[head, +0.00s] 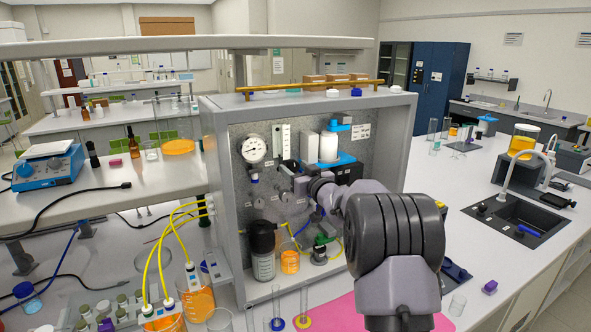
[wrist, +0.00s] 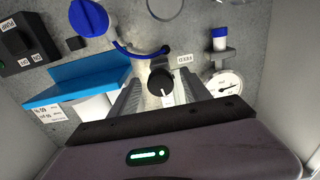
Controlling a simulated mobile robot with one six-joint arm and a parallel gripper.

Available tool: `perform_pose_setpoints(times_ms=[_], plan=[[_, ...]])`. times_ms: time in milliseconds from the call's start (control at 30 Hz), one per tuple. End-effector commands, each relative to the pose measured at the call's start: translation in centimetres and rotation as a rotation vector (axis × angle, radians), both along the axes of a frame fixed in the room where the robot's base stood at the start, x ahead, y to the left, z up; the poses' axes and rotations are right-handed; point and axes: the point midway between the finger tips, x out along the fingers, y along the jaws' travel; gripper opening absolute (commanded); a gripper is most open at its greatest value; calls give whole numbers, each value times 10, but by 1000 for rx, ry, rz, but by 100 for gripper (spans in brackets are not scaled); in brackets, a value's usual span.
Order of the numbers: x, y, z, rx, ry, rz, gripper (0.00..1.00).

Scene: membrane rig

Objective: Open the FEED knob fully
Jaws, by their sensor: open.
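The FEED knob (wrist: 160,78) is a black round knob with a white pointer mark, on the grey speckled panel in the wrist view. Its pointer faces down and slightly right in that picture. The FEED label (wrist: 184,59) appears upside down just right of it. My gripper (wrist: 160,86) is open, with one finger on each side of the knob. I cannot tell whether either finger touches it. In the head view my arm reaches to the panel (head: 237,190) and the knob cannot be made out.
A pressure gauge (wrist: 226,86) sits close to the right finger, and also shows in the head view (head: 253,148). A blue bracket (wrist: 75,84) stands close on the left. A blue knob (wrist: 88,17) and a black PUMP box (wrist: 25,42) are farther off. Bottles (head: 263,262) stand below.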

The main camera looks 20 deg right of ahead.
Motion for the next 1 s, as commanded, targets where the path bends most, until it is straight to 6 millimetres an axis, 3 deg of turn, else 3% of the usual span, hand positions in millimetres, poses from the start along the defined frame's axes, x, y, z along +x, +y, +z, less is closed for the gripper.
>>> perform_pose_setpoints(times_ms=[133, 400, 433, 733, 1000], plan=[[0, 0, 0, 0, 0, 0, 56], [0, 0, 0, 0, 0, 0, 3], [0, 0, 0, 0, 0, 0, 0], [0, 0, -1, -39, -2, 1, 0], [0, 0, -2, -213, -9, 2, 0]])
